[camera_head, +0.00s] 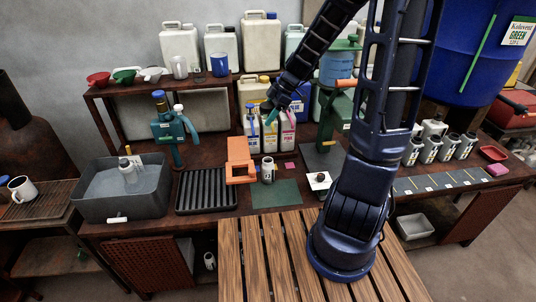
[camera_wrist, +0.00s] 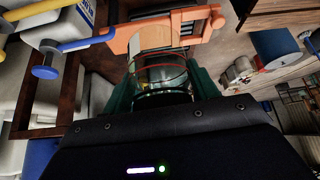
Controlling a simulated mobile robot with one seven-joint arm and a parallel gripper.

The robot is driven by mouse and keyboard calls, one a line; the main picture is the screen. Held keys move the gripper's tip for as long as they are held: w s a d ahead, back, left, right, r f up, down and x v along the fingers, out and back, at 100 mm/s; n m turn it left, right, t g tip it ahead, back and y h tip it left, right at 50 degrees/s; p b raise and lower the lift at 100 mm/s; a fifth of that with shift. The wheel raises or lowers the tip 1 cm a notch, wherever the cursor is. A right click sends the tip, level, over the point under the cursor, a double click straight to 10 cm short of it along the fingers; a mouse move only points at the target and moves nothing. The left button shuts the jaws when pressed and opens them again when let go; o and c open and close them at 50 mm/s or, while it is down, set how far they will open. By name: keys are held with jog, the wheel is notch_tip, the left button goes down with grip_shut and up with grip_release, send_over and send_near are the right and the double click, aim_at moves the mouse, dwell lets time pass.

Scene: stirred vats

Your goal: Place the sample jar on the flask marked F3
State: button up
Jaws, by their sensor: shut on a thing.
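My gripper (camera_head: 271,114) hangs over the workbench by the small pump bottles. In the wrist view its green fingers are shut on a clear glass jar with reddish bands (camera_wrist: 163,73), taken to be the sample jar. I cannot make out the jar in the head view. Several grey-and-white flasks with dark labels (camera_head: 430,150) stand in a row at the bench's right. Their marks are too small to read, so I cannot tell which is F3.
An orange stand (camera_head: 239,160) has a small canister (camera_head: 267,170) beside it; the stand also shows beyond the jar in the wrist view (camera_wrist: 205,27). Pump bottles (camera_head: 252,130) stand close behind. A grey basin (camera_head: 120,190) and black rack (camera_head: 207,190) are left. A blue drum (camera_head: 465,60) overhangs the right.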

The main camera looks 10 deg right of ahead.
notch_tip(320, 180, down, 17)
jog(key=shift+f, duration=0.1)
dwell(0.8)
jog(key=o, duration=1)
